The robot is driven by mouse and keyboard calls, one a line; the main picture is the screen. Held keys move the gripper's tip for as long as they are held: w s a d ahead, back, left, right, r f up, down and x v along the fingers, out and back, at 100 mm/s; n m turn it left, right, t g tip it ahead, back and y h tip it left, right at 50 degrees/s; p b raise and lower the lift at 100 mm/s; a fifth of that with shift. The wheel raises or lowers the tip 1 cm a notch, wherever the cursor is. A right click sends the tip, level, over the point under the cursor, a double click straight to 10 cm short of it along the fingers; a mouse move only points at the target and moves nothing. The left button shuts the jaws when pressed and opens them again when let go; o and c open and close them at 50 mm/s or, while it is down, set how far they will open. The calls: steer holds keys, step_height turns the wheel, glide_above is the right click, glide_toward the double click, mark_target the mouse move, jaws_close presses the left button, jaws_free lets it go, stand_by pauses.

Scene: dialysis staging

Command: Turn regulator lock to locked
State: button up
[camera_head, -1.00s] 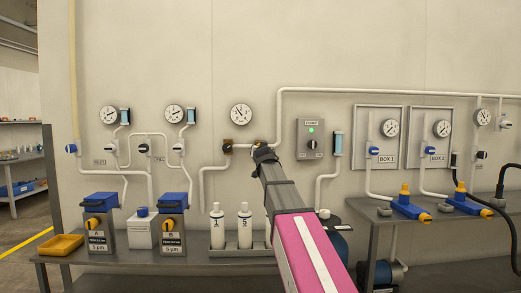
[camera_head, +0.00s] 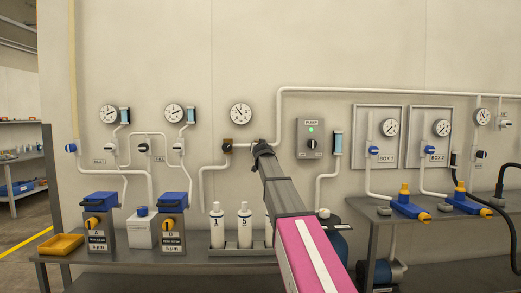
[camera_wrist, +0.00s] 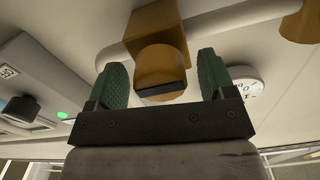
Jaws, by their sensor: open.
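The middle gauge (camera_head: 241,114) is above the lock and also shows behind the right finger in the wrist view (camera_wrist: 246,84). The pump panel (camera_head: 311,139) with a green light is to the right. White bottles (camera_head: 245,226) stand on the bench below.

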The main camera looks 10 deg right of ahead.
steer(key=shift+c, duration=0.2)
steer(key=c, duration=0.9)
steer(key=shift+n, duration=0.4)
steer(key=n, duration=0.3)
steer(key=shift+n, duration=0.3)
steer(key=n, duration=0.4)
steer(key=shift+n, duration=0.3)
steer(key=n, duration=0.4)
steer(key=shift+n, duration=0.3)
steer(key=n, duration=0.4)
steer(key=shift+n, duration=0.3)
